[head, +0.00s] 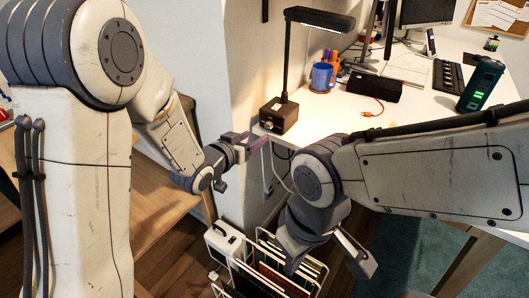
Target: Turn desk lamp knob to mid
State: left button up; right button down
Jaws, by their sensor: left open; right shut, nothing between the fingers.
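The black desk lamp (287,70) stands at the left corner of the white desk, its long head glowing over the desk. Its square dark base (284,112) carries a small pale knob (268,124) on the side facing me. The knob is too small to read its setting. My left gripper (240,147) is open just below and left of the lamp base, apart from the knob. My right gripper (358,260) is shut and empty, low in front of the desk near the floor rack, well away from the lamp.
A wall corner (234,88) rises left of the lamp. A white wire rack (262,262) stands on the floor below.

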pick_arm(q)
jog(key=t+h+b, duration=0.2)
jog(key=b, duration=0.2)
send_near(267, 126)
jog(key=s+f, duration=0.1)
jog(key=s, duration=0.1)
jog(key=shift+n+t, duration=0.3)
jog(key=shift+n, duration=0.1)
jog(key=x, duration=0.3)
jog(key=b+x, duration=0.1)
jog(key=x, duration=0.6)
jog(key=shift+w+a+r, duration=0.2)
jog(key=shift+a+r, duration=0.05)
jog(key=shift+a, duration=0.1)
pick_arm(e)
notch_tip(267, 126, down, 8)
jog(key=shift+r, duration=0.15)
pick_arm(q)
grip_shut()
